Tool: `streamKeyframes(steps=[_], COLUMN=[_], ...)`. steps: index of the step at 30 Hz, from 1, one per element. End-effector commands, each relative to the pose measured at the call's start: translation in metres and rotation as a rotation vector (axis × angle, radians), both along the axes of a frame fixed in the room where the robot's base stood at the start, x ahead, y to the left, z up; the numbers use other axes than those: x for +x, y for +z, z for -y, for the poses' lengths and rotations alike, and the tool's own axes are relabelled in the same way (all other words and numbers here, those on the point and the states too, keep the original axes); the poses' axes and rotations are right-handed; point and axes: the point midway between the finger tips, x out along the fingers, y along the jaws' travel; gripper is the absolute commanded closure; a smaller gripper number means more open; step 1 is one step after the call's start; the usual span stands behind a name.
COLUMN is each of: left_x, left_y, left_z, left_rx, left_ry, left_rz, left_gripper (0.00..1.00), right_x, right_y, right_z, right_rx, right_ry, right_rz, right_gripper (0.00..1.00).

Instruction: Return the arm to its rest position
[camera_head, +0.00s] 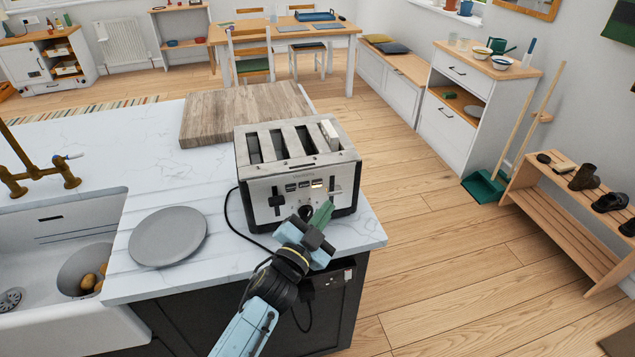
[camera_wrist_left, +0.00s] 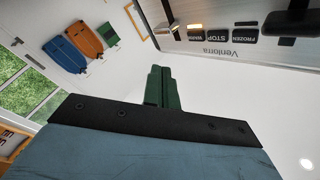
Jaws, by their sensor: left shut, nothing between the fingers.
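My left gripper (camera_head: 322,214) is in front of the toaster, close to its front panel, with its green fingers together and nothing between them. In the left wrist view the shut green fingers (camera_wrist_left: 162,88) point toward the toaster's face. The silver and black toaster (camera_head: 298,165) stands on the counter's right end and has several slots. A pale slice shows in its rightmost slot. The toaster's panel (camera_wrist_left: 235,38) with labelled buttons fills the upper right of the left wrist view. I cannot tell if the fingers touch it. My right gripper is not in view.
A grey plate (camera_head: 168,237) lies left of the toaster on the white counter (camera_head: 130,190). A wooden board (camera_head: 235,108) lies behind. The sink (camera_head: 60,245) is at the left. A dark cable runs from the toaster over the counter's edge. Open floor (camera_head: 430,235) lies to the right.

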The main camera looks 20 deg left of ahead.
Motion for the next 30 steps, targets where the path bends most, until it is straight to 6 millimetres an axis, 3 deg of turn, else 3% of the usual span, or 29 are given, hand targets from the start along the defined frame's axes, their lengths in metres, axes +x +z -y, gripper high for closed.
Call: streamKeyframes(steps=[11,17,24,30], left_x=[-0.001,-0.022,-0.091,-0.167], left_y=[-0.002,-0.019,-0.058,-0.079], left_z=[-0.004,-0.038,-0.080,-0.085], left_rx=[-0.005,-0.074,-0.217,-0.296], left_ry=[0.012,0.147,0.339,0.413], left_rz=[-0.014,-0.187,-0.575,-0.914], left_gripper=[1.00,1.00,1.00,1.00], right_x=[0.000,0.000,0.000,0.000], right_y=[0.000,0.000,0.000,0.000], right_z=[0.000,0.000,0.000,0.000], right_rx=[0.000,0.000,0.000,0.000], right_ry=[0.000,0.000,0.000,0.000], right_rz=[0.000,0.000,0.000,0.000], right_gripper=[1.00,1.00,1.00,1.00])
